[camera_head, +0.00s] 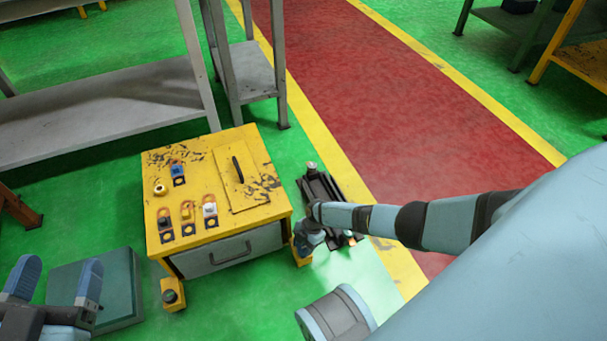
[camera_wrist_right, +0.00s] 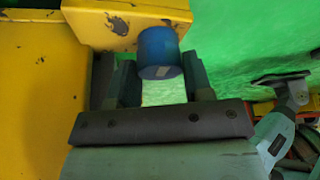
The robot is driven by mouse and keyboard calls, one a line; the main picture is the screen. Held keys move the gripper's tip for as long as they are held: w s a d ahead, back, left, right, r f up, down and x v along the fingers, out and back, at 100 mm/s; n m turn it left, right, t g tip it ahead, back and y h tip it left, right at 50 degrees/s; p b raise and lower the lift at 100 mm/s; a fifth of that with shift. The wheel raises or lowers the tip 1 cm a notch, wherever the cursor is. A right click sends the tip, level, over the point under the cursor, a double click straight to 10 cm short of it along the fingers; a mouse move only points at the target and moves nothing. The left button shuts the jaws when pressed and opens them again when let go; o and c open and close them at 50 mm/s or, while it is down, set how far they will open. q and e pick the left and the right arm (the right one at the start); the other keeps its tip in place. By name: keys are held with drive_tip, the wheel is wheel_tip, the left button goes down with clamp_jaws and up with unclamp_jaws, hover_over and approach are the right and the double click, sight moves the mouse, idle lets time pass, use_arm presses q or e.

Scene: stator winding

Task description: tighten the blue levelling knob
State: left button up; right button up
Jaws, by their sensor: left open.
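The blue levelling knob (camera_wrist_right: 160,52) hangs under a yellow corner bracket (camera_wrist_right: 128,22) in the right wrist view. My right gripper (camera_wrist_right: 160,75) has one finger on each side of it, with no clear gap between the fingers and the knob, so it looks shut on it. In the head view, my right gripper (camera_head: 308,236) is at the right front corner of the yellow cabinet (camera_head: 215,160), and the knob is hidden there. My left gripper (camera_head: 58,270) is open and empty at the lower left, with its fingers pointing up, away from the cabinet.
Several small parts lie on the cabinet top, near a hatch with a black handle (camera_head: 238,169). Another yellow foot (camera_head: 173,294) sticks out at the front left. A dark tray (camera_head: 318,186) stands right of the cabinet. A green box (camera_head: 122,290) is beside my left gripper.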

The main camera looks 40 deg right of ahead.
drive_tip(key=shift+s+m, duration=0.1)
drive_tip(key=shift+m, duration=0.2)
drive_tip(key=shift+c, duration=0.3)
